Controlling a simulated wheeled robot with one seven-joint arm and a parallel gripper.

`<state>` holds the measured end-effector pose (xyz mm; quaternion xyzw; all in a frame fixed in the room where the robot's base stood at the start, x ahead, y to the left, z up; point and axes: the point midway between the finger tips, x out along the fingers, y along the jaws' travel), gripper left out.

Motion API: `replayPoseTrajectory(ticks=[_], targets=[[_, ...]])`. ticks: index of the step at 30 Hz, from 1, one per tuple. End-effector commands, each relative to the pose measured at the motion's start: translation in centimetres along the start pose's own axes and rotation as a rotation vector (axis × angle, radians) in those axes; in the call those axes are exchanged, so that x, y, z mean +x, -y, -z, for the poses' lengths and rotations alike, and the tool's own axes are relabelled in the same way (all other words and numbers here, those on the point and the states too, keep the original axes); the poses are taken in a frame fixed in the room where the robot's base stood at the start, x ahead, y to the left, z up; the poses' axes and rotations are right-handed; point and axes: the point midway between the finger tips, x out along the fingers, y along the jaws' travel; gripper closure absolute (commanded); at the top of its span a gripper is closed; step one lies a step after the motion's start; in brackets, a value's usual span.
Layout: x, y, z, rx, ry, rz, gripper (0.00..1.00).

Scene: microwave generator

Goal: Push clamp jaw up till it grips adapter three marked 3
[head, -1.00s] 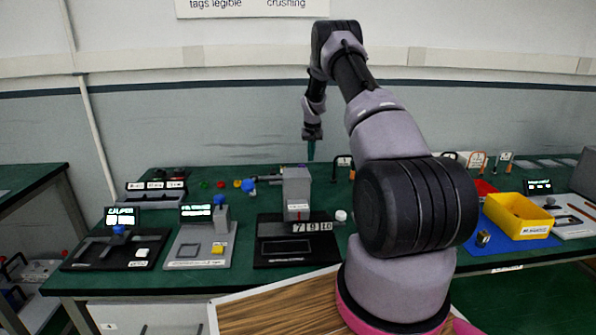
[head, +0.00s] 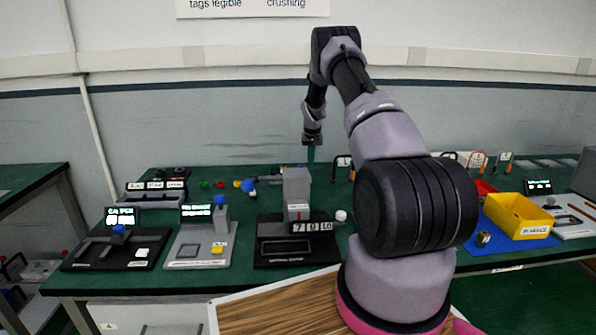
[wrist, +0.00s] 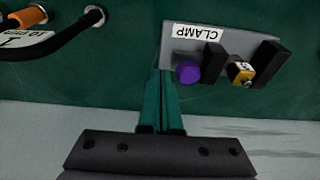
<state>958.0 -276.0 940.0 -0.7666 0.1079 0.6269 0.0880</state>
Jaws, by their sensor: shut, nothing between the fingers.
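The clamp shows in the wrist view as a grey plate (wrist: 232,37) with an upside-down CLAMP label. It carries a black jaw (wrist: 212,62) with a purple knob (wrist: 188,72) on its left, and a second black block (wrist: 269,64) on the right. A small yellow and black adapter (wrist: 242,72) sits between them, with a narrow gap on its left; its mark is too small to read surely. My gripper (wrist: 166,73) has its teal fingers together and empty, left of the purple knob. In the head view my gripper (head: 311,154) hangs over the bench's back, and the clamp is mostly hidden.
In the head view, a grey upright device (head: 297,190) stands in front of my gripper. A yellow bin (head: 519,218) and blue mat are at the right.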

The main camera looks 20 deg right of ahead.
Motion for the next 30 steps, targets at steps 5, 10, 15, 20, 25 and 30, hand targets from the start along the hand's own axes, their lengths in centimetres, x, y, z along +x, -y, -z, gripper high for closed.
replayPoseTrajectory(ticks=[5,10,15,20,25,30], targets=[[0.7,0.0,-0.1,0.000,0.000,0.000,1.00],[1.4,0.0,-0.3,0.001,0.001,0.001,1.00],[2.1,0.0,-0.4,0.000,0.000,0.000,1.00],[2.6,0.0,-0.5,0.001,0.000,0.000,1.00],[2.8,0.0,-0.6,0.001,0.000,0.001,1.00],[2.8,0.0,-0.6,0.001,0.000,0.000,1.00]])
